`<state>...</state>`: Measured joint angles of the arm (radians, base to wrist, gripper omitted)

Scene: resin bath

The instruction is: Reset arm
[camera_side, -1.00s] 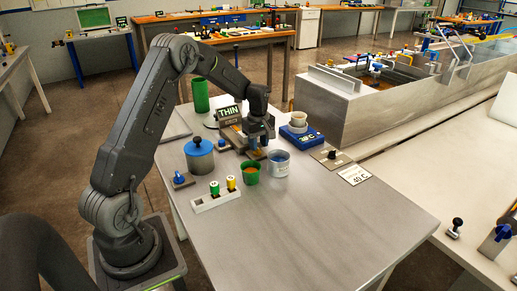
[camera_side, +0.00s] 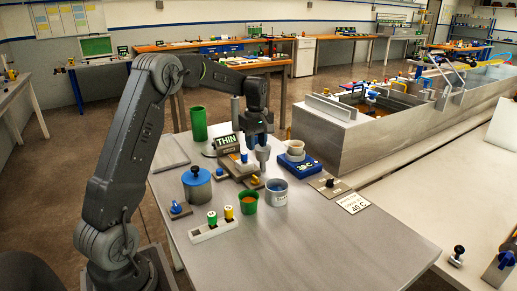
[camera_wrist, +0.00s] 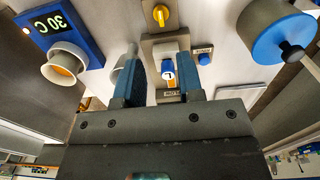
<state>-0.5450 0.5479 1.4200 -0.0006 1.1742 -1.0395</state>
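My gripper (camera_side: 254,158) hangs over the middle of the workbench, near the plate with the yellow knob (camera_side: 255,182). In the wrist view my gripper (camera_wrist: 160,85) shows two blue fingers standing apart, with nothing held. A white block with a blue part marked 1 (camera_wrist: 168,74) shows between and beyond them. The yellow knob also shows at the top of the wrist view (camera_wrist: 161,15). In the side view my gripper partly hides the things behind it.
A green cylinder (camera_side: 197,123) stands behind. The bench front (camera_side: 310,250) is clear.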

